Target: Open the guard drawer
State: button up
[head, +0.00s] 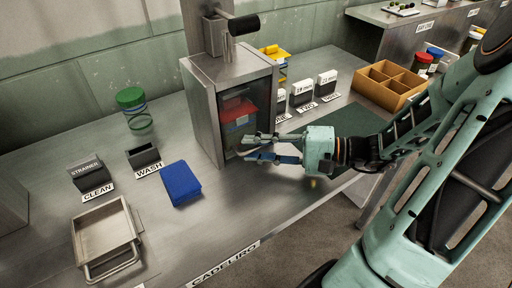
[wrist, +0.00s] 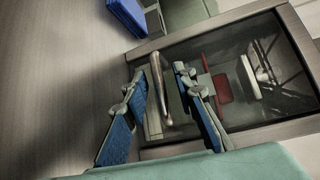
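The metal sizer housing (head: 203,112) stands on the bench with a dark see-through guard front (head: 262,98), and red and pale parts show behind it. In the wrist view the guard front (wrist: 285,100) fills the right half, framed in metal. A bar handle (wrist: 158,85) is on its near end, between my fingers. My gripper (head: 247,147) is at the lower part of the guard front, its two blue-padded fingers apart. In the wrist view my gripper (wrist: 160,72) straddles the handle with gaps visible on both sides. The guard looks closed.
A metal tray with a handle (head: 105,230) is at the lower left. White labelled boxes (head: 303,92) and a wooden divided box (head: 390,86) stand right.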

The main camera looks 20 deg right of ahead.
grip_shut()
jog(key=shift+s+d, duration=0.1)
dwell(0.5)
